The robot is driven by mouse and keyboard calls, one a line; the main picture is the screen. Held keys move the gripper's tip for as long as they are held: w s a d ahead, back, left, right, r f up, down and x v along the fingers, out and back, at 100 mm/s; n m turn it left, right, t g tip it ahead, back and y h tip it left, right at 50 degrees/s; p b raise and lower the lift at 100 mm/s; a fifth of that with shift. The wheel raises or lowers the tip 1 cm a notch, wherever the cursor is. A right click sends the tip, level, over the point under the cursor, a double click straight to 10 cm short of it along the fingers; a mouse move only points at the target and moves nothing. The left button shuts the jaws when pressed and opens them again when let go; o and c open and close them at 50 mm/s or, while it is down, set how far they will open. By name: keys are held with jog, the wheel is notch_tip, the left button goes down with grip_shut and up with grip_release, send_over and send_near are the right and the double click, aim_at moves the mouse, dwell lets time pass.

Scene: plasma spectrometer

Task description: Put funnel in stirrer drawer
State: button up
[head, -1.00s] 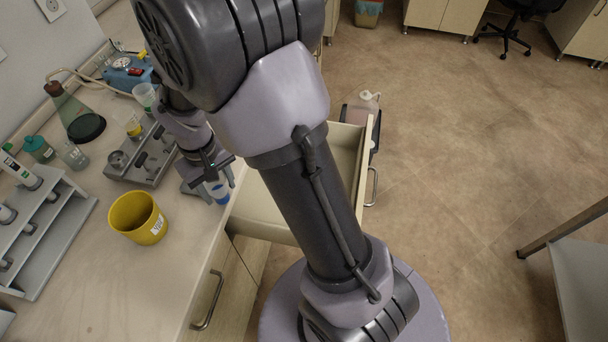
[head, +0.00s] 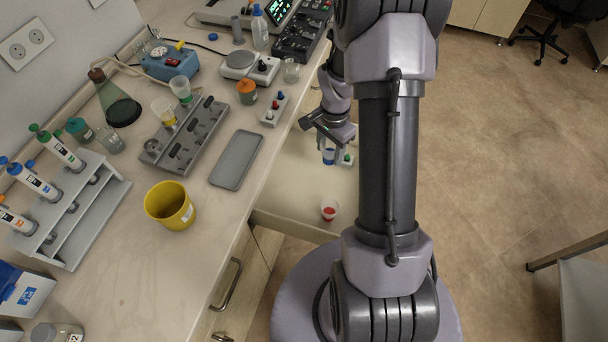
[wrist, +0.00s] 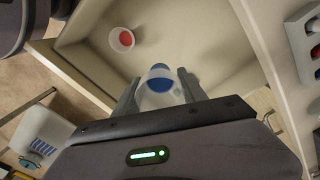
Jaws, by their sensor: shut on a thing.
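My gripper (head: 335,152) is shut on a translucent funnel with a blue part (wrist: 160,84). The blue shows between the fingers in the head view (head: 328,157). My gripper holds it over the open drawer (head: 292,183), beside the counter edge. In the wrist view, the funnel hangs between both fingers above the pale drawer floor (wrist: 195,45). A white cup-like funnel with a red part (head: 329,210) is inside the drawer, apart from the held one; it also shows in the wrist view (wrist: 122,40). My arm hides the drawer's right side in the head view.
On the counter are a stirrer-like device with a round plate (head: 250,68), an empty grey tray (head: 237,160), a grey rack (head: 187,137) with yellow and green funnel-like pieces, and a yellow pot (head: 170,206). A white container (wrist: 38,145) stands below, outside the drawer.

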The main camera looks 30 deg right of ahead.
jog(key=s+d+m+p, duration=0.1)
jog(key=s+d+m, duration=0.1)
jog(key=d+m, duration=0.15)
notch_tip(320, 180, down, 18)
jog(key=b, duration=0.7)
jog(key=shift+w+d, duration=0.1)
jog(key=o, duration=1.4)
